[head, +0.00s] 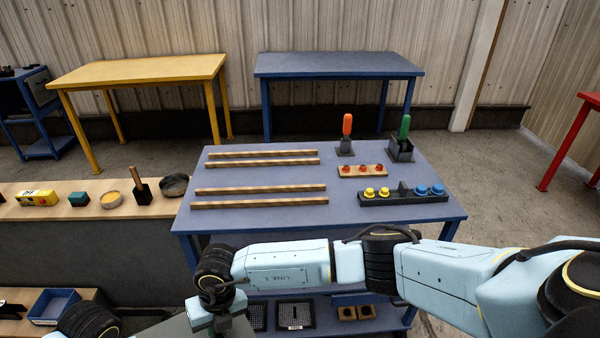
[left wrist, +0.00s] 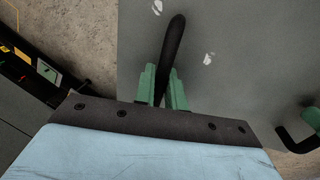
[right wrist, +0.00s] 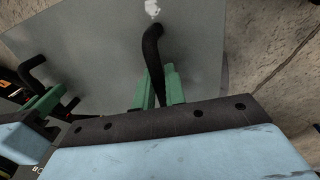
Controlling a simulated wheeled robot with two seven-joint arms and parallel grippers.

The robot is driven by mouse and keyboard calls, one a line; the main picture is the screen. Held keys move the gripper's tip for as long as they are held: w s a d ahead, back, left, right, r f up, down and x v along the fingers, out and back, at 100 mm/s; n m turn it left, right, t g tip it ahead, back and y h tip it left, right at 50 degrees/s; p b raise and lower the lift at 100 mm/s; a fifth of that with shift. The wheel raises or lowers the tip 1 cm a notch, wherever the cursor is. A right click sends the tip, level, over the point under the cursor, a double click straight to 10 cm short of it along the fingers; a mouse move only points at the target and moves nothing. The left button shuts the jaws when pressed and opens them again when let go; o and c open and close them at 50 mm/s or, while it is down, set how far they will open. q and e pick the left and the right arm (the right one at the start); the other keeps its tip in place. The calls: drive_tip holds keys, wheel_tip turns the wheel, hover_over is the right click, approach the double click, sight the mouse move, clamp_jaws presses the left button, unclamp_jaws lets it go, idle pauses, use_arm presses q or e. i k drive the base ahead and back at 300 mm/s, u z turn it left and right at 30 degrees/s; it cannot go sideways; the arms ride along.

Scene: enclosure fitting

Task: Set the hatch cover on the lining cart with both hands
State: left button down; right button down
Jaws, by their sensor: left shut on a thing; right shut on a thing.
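The hatch cover is a flat grey panel (left wrist: 225,75) with black bar handles and a few white scuffs. It fills much of the left wrist view and also shows in the right wrist view (right wrist: 95,50). In the head view only a bit of it (head: 172,328) shows at the bottom edge. My left gripper (left wrist: 165,90) is shut on one black handle. My right gripper (right wrist: 160,88) is shut on the other handle (right wrist: 152,45). The lining cart (head: 250,226), blue, stands ahead, beyond the cover; my right arm crosses in front of its near side.
On the cart top lie several wooden strips (head: 260,188), a red-knobbed block (head: 362,171), a dark rack with yellow and blue knobs (head: 405,197), and orange (head: 347,126) and green (head: 404,127) handled tools. A wooden bench with small items (head: 75,206) stands left.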

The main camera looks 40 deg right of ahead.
sight(261, 178)
drive_tip(key=z, duration=0.9)
